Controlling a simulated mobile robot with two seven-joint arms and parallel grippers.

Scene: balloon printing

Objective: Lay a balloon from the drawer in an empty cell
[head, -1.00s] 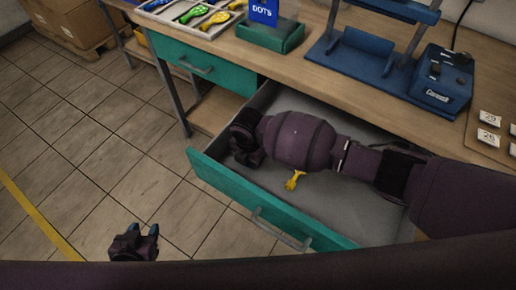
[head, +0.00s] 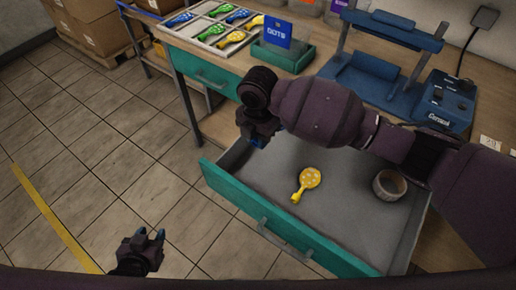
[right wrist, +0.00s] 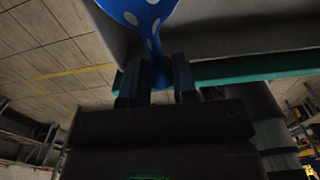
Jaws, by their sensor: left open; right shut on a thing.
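A yellow balloon with pale dots (head: 309,181) lies flat in the open drawer (head: 240,205). My right gripper (head: 262,137) is above the drawer's left end, pointing down. In the right wrist view it (right wrist: 158,82) is shut on the neck of a blue balloon with white dots (right wrist: 148,16); the head view shows only a sliver of blue there. The tray of cells (head: 205,30) on the bench holds blue, green and yellow balloons; small contents of some cells are hard to tell. My left gripper (head: 150,246) is open and empty, low over the floor at lower left.
A roll of tape (head: 389,185) lies in the drawer's right part. A blue DOTS card (head: 278,36) stands in a green holder right of the tray. A blue press-like machine (head: 375,75) stands further right. The left floor is clear.

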